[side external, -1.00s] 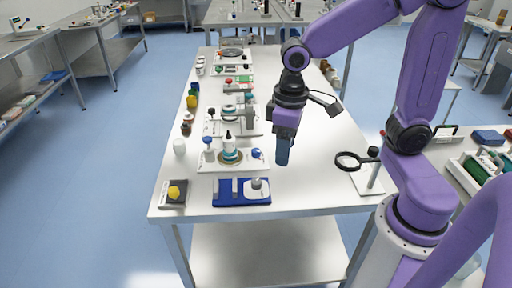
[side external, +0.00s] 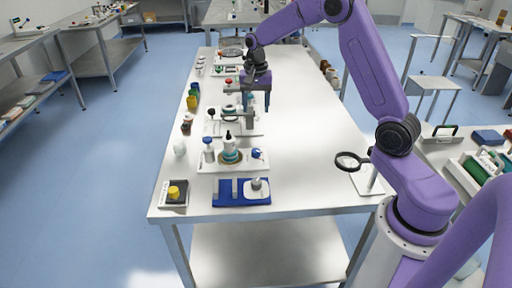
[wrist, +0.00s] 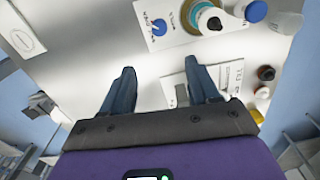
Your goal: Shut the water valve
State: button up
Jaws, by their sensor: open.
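A small blue knob (side external: 257,153), which may be the water valve, sits at the right end of a white board (side external: 205,168). The wrist view shows this blue knob (wrist: 159,26) beside lettering too small to read for certain. My gripper (side external: 257,103) is over another white board (side external: 212,130), farther back along the table than the blue knob. In the wrist view, the two dark blue fingers of my gripper (wrist: 160,70) are spread apart with nothing between them. The blue knob is beyond the fingertips there, and apart from them.
A bottle with a black tip (side external: 228,137) and a blue-capped bottle (side external: 208,145) stand on the knob's board. A blue tray (side external: 224,200) lies in front. A magnifier stand (side external: 350,161) is at the right edge. The table's right half is mostly clear.

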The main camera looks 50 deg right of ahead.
aim_at(256, 150)
notch_tip(256, 150, down, 17)
jog(key=shift+r, duration=0.1)
dwell(0.4)
jog(key=c, duration=1)
